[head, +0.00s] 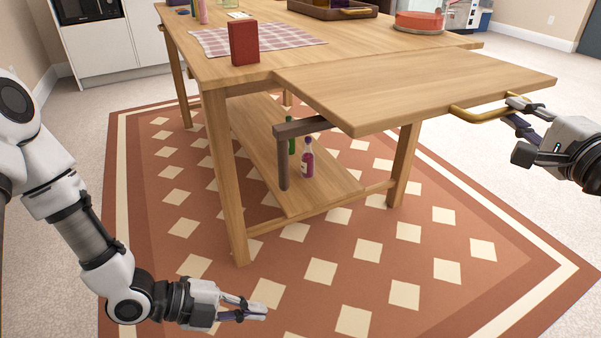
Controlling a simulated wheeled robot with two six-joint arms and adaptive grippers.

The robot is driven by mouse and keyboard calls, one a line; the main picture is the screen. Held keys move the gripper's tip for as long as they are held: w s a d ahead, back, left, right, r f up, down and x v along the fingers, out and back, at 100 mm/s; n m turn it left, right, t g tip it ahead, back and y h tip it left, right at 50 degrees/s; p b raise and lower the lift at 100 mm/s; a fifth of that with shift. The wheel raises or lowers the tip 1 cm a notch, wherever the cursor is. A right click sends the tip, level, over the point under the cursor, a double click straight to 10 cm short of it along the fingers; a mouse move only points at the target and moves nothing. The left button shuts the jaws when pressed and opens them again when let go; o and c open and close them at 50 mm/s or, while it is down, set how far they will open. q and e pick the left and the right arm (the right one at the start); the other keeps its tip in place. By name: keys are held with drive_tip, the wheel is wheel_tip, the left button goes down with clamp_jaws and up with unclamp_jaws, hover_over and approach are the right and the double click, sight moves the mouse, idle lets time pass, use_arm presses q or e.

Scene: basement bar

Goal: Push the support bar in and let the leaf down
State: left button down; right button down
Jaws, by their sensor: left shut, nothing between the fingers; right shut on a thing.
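The wooden table leaf (420,88) stands raised and about level with the table top (290,50). A brass handle (478,115) is on the leaf's right edge. My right gripper (517,108) is at the right and shut on the handle. My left gripper (262,311) is shut and empty, low over the rug in front of the table, below and apart from the support bar.
A red box (243,43), a checkered cloth (258,38), a wooden tray (332,9) and a round red dish (418,22) are on the table top. A green bottle (291,140) and a purple bottle (307,163) stand on the lower shelf (262,150). The rug in front is clear.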

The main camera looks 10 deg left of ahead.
sight(280, 176)
use_arm(q)
drive_tip(key=w+a+r+m+t+h, duration=0.1)
drive_tip(key=w+r+m+t+h, duration=0.15)
drive_tip(key=r, duration=0.85)
drive_tip(key=w+a+r+m+t+h, duration=0.1)
drive_tip(key=r+m+h, duration=0.15)
drive_tip(key=r, duration=0.85)
drive_tip(key=shift+y, duration=0.3)
drive_tip(key=w+d, duration=0.6)
drive_tip(key=w, duration=0.1)
drive_tip(key=shift+d+r, duration=0.2)
drive_tip(key=shift+r, duration=0.2)
drive_tip(key=shift+w+a, duration=0.35)
drive_tip(key=shift+a, duration=0.05)
use_arm(e)
drive_tip(key=shift+d+r, duration=0.1)
drive_tip(key=shift+r, duration=0.25)
